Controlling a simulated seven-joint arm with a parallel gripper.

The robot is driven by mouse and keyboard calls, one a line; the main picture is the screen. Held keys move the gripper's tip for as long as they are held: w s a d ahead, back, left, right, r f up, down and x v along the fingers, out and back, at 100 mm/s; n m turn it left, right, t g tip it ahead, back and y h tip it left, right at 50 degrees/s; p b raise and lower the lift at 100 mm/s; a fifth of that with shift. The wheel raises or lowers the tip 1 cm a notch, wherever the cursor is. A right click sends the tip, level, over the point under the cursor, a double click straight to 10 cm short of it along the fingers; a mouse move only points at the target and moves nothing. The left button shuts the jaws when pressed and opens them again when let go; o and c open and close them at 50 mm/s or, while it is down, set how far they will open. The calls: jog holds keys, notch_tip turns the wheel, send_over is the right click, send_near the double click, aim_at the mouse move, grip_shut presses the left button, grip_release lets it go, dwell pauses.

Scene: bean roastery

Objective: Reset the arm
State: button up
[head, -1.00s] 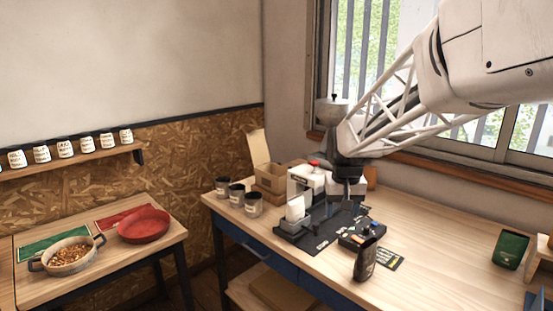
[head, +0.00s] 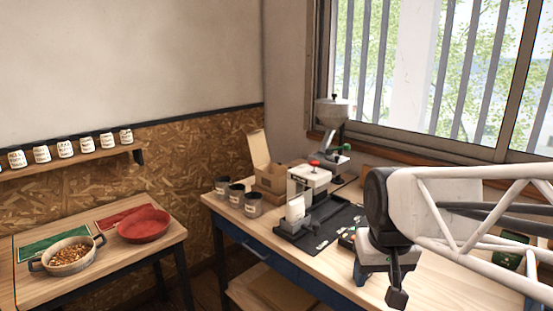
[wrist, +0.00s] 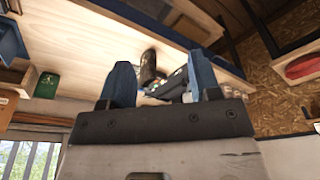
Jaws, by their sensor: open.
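My gripper (head: 396,298) is in the right part of the head view, above the front of the workbench. It points downward and holds nothing. In the wrist view my gripper (wrist: 165,88) shows two blue fingers standing apart, with an open gap between them. A dark pouch (wrist: 148,66) on the bench shows beyond that gap. In the head view my arm covers the spot where this pouch stood.
The workbench (head: 300,268) holds a white machine (head: 309,180) on a black mat, several dark jars (head: 236,195) and a cardboard box (head: 268,175). A side table at left bears a pan of beans (head: 68,256) and a red bowl (head: 144,225). A window is behind.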

jog(key=s+f, duration=0.2)
jog(key=s, duration=0.7)
jog(key=shift+d+f, duration=0.15)
jog(key=shift+f, duration=0.25)
